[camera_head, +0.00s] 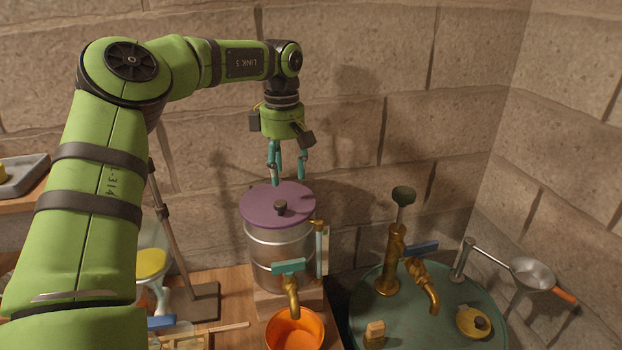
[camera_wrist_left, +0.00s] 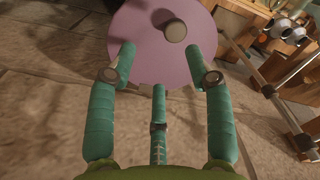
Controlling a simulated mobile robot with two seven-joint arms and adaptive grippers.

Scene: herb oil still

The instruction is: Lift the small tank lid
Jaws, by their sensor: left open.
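The small tank (camera_head: 280,255) is a metal cylinder standing on a block on the wooden table. Its purple round lid (camera_head: 262,207) lies on top, with a small dark knob (camera_head: 281,207) at its middle. In the left wrist view the lid (camera_wrist_left: 145,50) fills the upper middle and its knob (camera_wrist_left: 175,31) is near the top. My left gripper (camera_head: 288,179) points down above the back part of the lid, behind the knob. Its teal fingers (camera_wrist_left: 165,75) are spread with nothing between them. My right gripper is in neither view.
A brass tap (camera_head: 291,290) with a teal handle sticks out of the tank's front above an orange bucket (camera_head: 295,333). A green drum (camera_head: 362,307) with a brass pump stands at the right. A ladle (camera_head: 533,274) is by the right wall. A stone wall is close behind.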

